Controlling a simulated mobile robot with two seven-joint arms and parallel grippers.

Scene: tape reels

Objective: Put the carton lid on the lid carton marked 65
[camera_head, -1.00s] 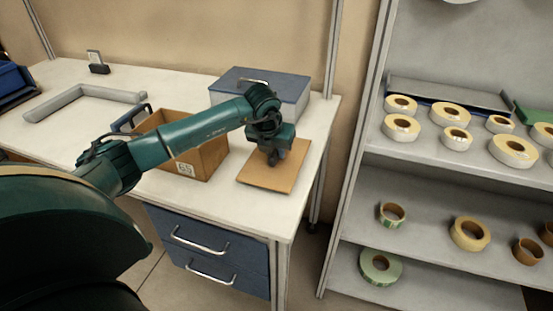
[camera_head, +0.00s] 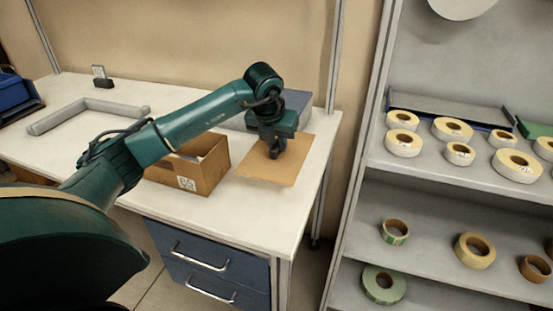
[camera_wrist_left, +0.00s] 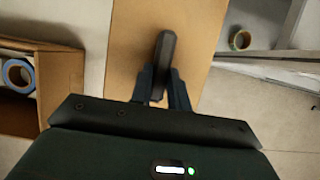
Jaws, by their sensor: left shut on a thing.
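The carton lid (camera_head: 262,170) is a flat brown board with a dark handle (camera_wrist_left: 166,55). My left gripper (camera_head: 275,150) is shut on this handle and holds the lid just above the right end of the table. The lid also shows in the left wrist view (camera_wrist_left: 205,35). The open brown lid carton (camera_head: 210,175), with a white label that seems to read 65, stands on the table just left of the lid. Part of it is hidden behind my left arm. In the left wrist view the carton (camera_wrist_left: 62,85) has a blue-rimmed roll inside. My right gripper is not in view.
A blue-grey box (camera_head: 296,101) stands behind the lid. A grey angled bar (camera_head: 85,112) lies on the table (camera_head: 250,215) at the left. A shelf rack (camera_head: 430,178) with several tape reels stands to the right, past a gap. The table front is clear.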

